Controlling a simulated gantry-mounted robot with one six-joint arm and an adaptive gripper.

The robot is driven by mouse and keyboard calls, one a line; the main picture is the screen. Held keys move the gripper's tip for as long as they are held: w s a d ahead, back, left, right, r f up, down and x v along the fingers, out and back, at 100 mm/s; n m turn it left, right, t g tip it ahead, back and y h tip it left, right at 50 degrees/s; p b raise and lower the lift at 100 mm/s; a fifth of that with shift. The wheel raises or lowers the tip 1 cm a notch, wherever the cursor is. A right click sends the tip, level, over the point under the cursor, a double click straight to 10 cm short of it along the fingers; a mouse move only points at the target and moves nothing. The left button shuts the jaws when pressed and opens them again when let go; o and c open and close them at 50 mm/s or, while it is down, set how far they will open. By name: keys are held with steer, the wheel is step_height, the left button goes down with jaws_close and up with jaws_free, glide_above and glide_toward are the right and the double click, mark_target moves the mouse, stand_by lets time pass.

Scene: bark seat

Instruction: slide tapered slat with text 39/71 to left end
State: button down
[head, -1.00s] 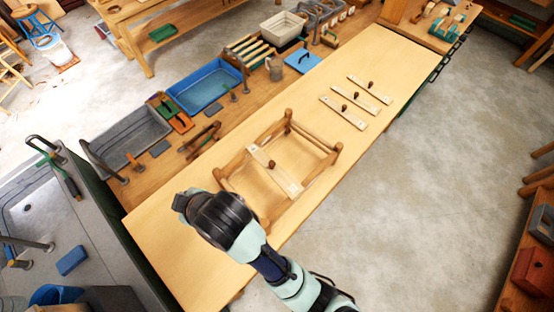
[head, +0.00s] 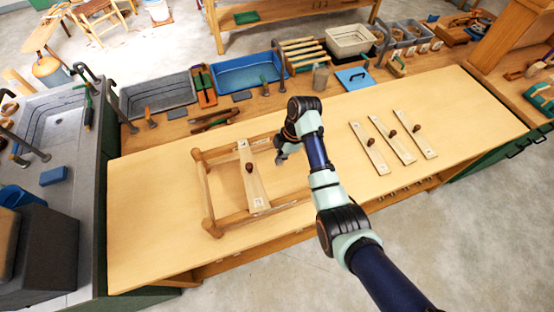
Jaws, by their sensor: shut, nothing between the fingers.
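A pale tapered slat (head: 256,190) with a dark knob (head: 249,168) lies across the two long rails of a wooden seat frame (head: 207,190). Bare space shows between the slat and the frame's left end. Small labels are at both slat ends, but their text is too small to read. My gripper (head: 281,157) is shut and empty, to the right of the slat and its knob, with a gap between them. It is over or inside the right part of the frame; its height is unclear. My arm hides the frame's right end.
Three more knobbed slats, a left one (head: 369,148), a middle one (head: 392,140) and a right one (head: 415,133), lie on the workbench (head: 150,225) to the right. A blue tray (head: 248,73) and tools line the back. The bench is clear left of the frame.

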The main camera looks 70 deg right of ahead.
mark_target(250, 169)
steer(key=w+a+f, duration=0.3)
steer(key=w+f, duration=0.1)
steer(key=f, duration=0.2)
steer(key=shift+w+a+f, duration=0.25)
steer(key=shift+w+f, duration=0.05)
steer(key=shift+w, duration=0.1)
